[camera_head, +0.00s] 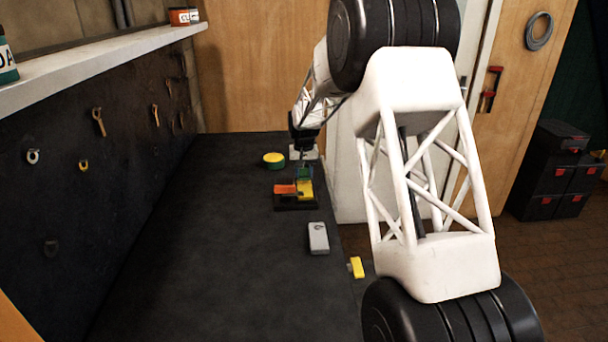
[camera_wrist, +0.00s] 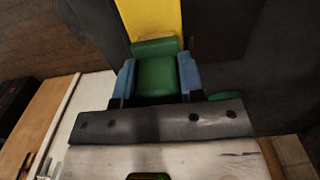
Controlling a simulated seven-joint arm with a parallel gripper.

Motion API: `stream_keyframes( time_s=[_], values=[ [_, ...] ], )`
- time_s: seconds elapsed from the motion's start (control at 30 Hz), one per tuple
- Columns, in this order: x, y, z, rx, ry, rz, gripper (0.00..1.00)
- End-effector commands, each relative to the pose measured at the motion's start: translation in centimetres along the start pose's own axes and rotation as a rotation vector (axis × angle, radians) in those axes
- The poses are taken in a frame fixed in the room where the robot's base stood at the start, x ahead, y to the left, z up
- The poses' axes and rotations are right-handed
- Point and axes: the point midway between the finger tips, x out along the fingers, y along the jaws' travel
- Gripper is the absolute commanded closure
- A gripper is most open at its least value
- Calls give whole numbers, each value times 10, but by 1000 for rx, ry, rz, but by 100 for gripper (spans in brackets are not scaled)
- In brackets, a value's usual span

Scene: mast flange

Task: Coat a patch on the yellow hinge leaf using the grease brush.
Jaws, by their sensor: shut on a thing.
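My gripper (camera_head: 304,170) is shut on the green grease brush; the brush's green body (camera_wrist: 157,78) shows between two blue fingers in the wrist view. The yellow hinge leaf (camera_head: 305,191) lies on the bench beside an orange leaf (camera_head: 284,189), both on a dark base (camera_head: 294,206). My gripper is right above the yellow leaf's far end in the head view. In the wrist view the yellow leaf (camera_wrist: 151,17) runs up from just beyond the brush's front end. The brush's tip is hard to make out, and I cannot tell whether it touches the leaf.
A round yellow-and-green tin (camera_head: 273,160) stands left of my gripper. A grey block (camera_head: 318,238) and a small yellow item (camera_head: 357,267) lie nearer, at the right edge. The dark bench (camera_head: 190,250) is clear on its left, along a wall with hanging tools.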

Motion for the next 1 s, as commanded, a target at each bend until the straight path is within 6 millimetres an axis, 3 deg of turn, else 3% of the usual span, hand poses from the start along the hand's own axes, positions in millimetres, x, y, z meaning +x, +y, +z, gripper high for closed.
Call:
stream_keyframes(
  time_s=[0.3, 1.0],
  values=[
    [-1, 0, -15, 0, -1, 0, 83],
    [1, 0, 32, 0, -1, 0, 83]
  ],
)
